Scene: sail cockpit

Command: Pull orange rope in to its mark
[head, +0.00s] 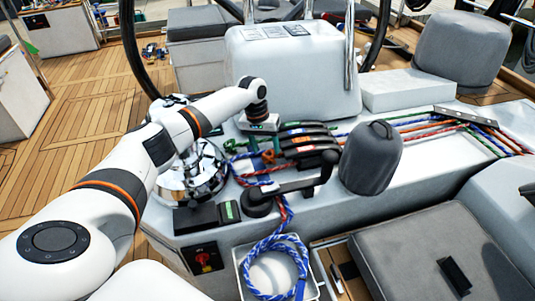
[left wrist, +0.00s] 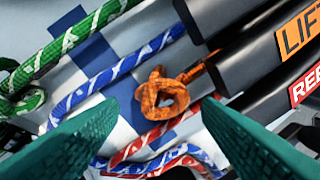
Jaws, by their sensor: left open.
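The orange rope end (left wrist: 165,95) is tied in a knot and comes out of a black clutch with an orange label reading "LIFT" (left wrist: 299,31). In the head view the orange knot (head: 268,156) is small, just below my left gripper (head: 264,149). My left gripper (left wrist: 160,108) has its two teal fingers spread, with nothing between the tips; in the left wrist view the knot appears between and beyond them. I cannot tell the exact gap to the knot. No mark on the orange rope can be made out. My right gripper is not in view.
Blue (left wrist: 110,75), green (left wrist: 70,42) and red (left wrist: 145,138) ropes lie close around the knot. A chrome winch (head: 190,175) stands left of the clutches. A winch handle (head: 290,188) and a grey covered drum (head: 371,158) are nearby. Coiled blue rope (head: 275,250) fills a bin.

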